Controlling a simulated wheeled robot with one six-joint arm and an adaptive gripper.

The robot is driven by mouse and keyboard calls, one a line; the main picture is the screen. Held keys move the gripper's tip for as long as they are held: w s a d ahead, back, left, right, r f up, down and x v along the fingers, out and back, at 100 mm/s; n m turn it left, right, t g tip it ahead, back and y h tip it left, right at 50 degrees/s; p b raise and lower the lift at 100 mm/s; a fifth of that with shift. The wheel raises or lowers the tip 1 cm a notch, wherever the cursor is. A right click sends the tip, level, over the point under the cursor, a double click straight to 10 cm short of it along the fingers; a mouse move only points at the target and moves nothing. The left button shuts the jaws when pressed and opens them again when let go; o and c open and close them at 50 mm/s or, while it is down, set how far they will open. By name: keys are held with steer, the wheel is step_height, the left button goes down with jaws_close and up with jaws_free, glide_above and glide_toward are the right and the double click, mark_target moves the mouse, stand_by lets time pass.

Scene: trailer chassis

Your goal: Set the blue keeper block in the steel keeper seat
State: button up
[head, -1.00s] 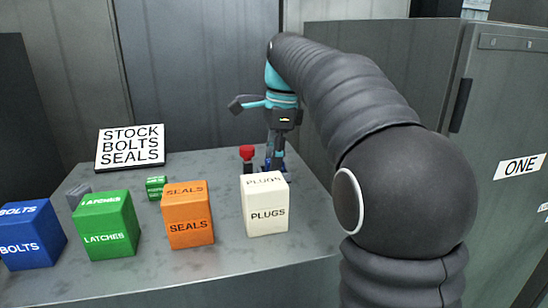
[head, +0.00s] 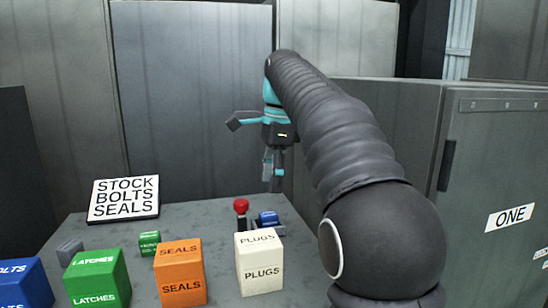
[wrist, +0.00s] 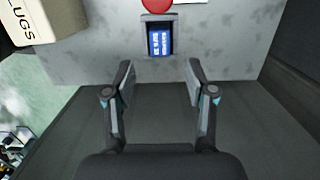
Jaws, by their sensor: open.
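The blue keeper block (head: 268,217) stands on the table behind the white PLUGS box. In the wrist view the blue block (wrist: 160,43) lies inside a grey steel seat (wrist: 158,18), with seat walls on its sides and back. How deep it sits cannot be told. My gripper (head: 273,184) is above the block in the head view, clear of it. In the wrist view my gripper (wrist: 160,70) is open and empty, and the block shows beyond the fingertips. The PLUGS box hides part of the seat in the head view.
A red knob (head: 241,206) stands close beside the seat. White PLUGS (head: 261,268), orange SEALS (head: 180,273) and green LATCHES (head: 96,280) boxes line the front. A small green block (head: 149,243) and a sign (head: 123,198) are farther left. A grey cabinet (head: 500,190) stands right.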

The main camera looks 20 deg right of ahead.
steer(key=shift+d+r, duration=0.15)
steer(key=shift+r, duration=0.85)
steer(key=shift+d+r, duration=0.1)
steer(key=shift+r, duration=0.9)
